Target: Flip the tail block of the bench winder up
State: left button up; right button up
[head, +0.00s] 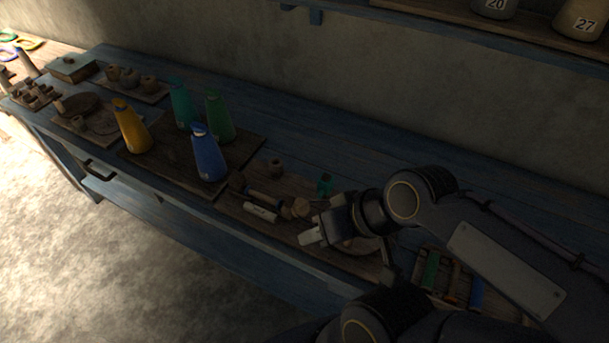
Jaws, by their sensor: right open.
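The bench winder sits on a wooden board (230,205) on the blue bench. I make out a wooden rod (265,198) and a round wooden piece (301,208) at its right. I cannot tell for sure which piece is the tail block or whether it is up or down; my right arm hides part of this area. My right gripper (314,236) is open, with a pale fingertip just in front of and right of the round piece. I see nothing held in it. My left gripper is not in view.
Yellow, blue, green and teal cones (208,155) stand on a board left of the winder. A small teal item (325,184) lies behind it. A tray with coloured pieces (431,270) lies right, under my arm. The back of the bench is clear.

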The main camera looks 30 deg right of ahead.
aim_at(237, 180)
jog(key=l+z, duration=0.2)
jog(key=z, duration=0.8)
jog(key=i+j+z, duration=0.15)
jog(key=j, duration=0.25)
jog(key=j+z, duration=0.15)
jog(key=j, duration=0.3)
jog(key=i, duration=0.05)
